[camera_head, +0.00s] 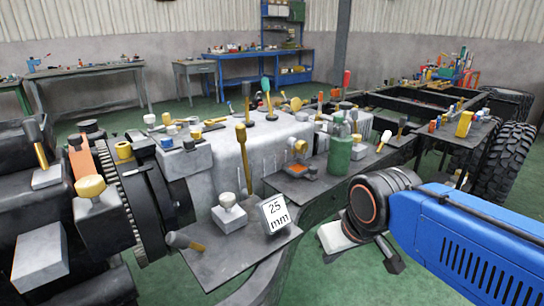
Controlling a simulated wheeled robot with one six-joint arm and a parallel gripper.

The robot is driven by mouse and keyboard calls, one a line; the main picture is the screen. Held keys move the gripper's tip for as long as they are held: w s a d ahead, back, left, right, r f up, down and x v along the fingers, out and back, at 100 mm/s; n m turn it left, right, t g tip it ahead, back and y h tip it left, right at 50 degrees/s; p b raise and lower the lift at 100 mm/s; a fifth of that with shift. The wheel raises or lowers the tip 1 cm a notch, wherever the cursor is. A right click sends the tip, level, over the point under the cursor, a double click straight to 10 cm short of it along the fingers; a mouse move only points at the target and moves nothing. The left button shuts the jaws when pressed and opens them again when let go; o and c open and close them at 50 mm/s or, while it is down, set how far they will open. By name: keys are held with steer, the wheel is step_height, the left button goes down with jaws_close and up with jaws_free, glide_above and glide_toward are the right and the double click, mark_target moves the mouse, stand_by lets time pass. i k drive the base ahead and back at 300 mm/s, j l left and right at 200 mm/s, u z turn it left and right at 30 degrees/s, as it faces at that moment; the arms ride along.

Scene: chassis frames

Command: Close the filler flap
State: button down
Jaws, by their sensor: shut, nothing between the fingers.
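I cannot surely pick out the filler flap. A small orange-topped dark piece (300,170) lies on the dark plate (330,183) beside the grey engine block (275,150), but I cannot tell whether it is part of a flap. A short dark part (390,258) hangs below that joint. No gripper fingers can be made out.
Many tools and knobs crowd the chassis. Large tyres (507,155) are at right.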

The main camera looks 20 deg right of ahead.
mark_target(295, 103)
steer(key=i+l, duration=0.15)
steer(key=l, duration=0.3)
steer(key=i+l, duration=0.1)
steer(key=l, duration=0.35)
steer(key=i+l, duration=0.15)
steer(key=l, duration=0.3)
steer(key=i+l, duration=0.1)
steer(key=l, duration=0.35)
steer(key=u, duration=0.05)
